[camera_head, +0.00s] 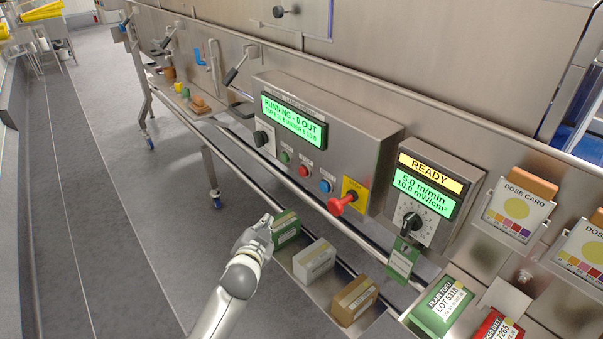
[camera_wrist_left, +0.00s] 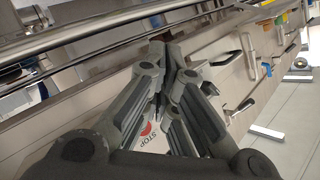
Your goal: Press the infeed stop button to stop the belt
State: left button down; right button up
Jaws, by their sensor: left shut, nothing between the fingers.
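My left gripper (camera_head: 266,222) is shut and empty, below and in front of the steel control panel (camera_head: 350,140). In the left wrist view its fingers (camera_wrist_left: 169,42) meet at the tips. A white label reading STOP with a red mark (camera_wrist_left: 149,130) shows partly behind the fingers; I cannot tell which control it belongs to. On the panel, a red button (camera_head: 303,171) sits between a green button (camera_head: 284,157) and a blue button (camera_head: 325,186). A larger red knob (camera_head: 340,205) sticks out from a yellow plate. The gripper is apart from these controls. My right gripper is not in view.
The panel display (camera_head: 293,121) reads RUNNING - 0 OUT. A green carton (camera_head: 286,230), a white carton (camera_head: 314,261) and a brown carton (camera_head: 354,299) lie near the gripper. A rail runs below the panel. A second box (camera_head: 430,190) reads READY. Open floor lies left.

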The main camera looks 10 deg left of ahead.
aim_at(303, 171)
pick_arm(q)
notch_tip(303, 171, up, 9)
jog(key=w+t, duration=0.1)
jog(key=shift+a+t, duration=0.3)
jog(key=shift+w+r, duration=0.1)
jog(key=shift+w, duration=0.05)
jog(key=w+d+b, duration=0.4)
jog(key=w+d, duration=0.1)
jog(key=w, duration=0.2)
jog(key=shift+d, duration=0.25)
dwell(0.8)
jog(key=shift+d, duration=0.1)
jog(key=shift+w+d, duration=0.2)
jog(key=shift+w, duration=0.1)
